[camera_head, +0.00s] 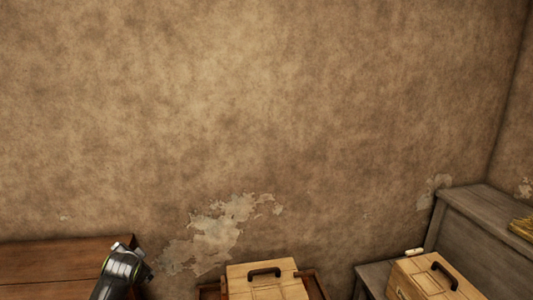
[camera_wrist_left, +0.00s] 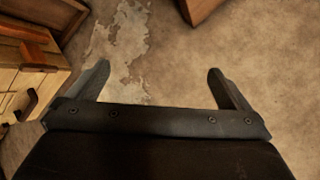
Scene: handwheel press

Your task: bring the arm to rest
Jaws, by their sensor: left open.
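My left gripper (camera_wrist_left: 158,72) is open in the left wrist view, its two dark fingers spread wide with nothing between them. Beyond the fingers is the stained wall, with a pale peeling patch (camera_wrist_left: 120,48). In the head view only a grey and black part of my left arm (camera_head: 122,265) shows at the lower left, in front of the wall and beside a brown wooden top. Its fingers cannot be made out there. My right gripper is in neither view. No handwheel press can be made out.
A light wooden box (camera_head: 262,285) with a dark handle stands at the bottom middle. A similar box (camera_head: 425,280) stands at the lower right by a grey wooden bench (camera_head: 470,235). A brown wooden top (camera_head: 50,262) is at the lower left. The wall's upper part is bare.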

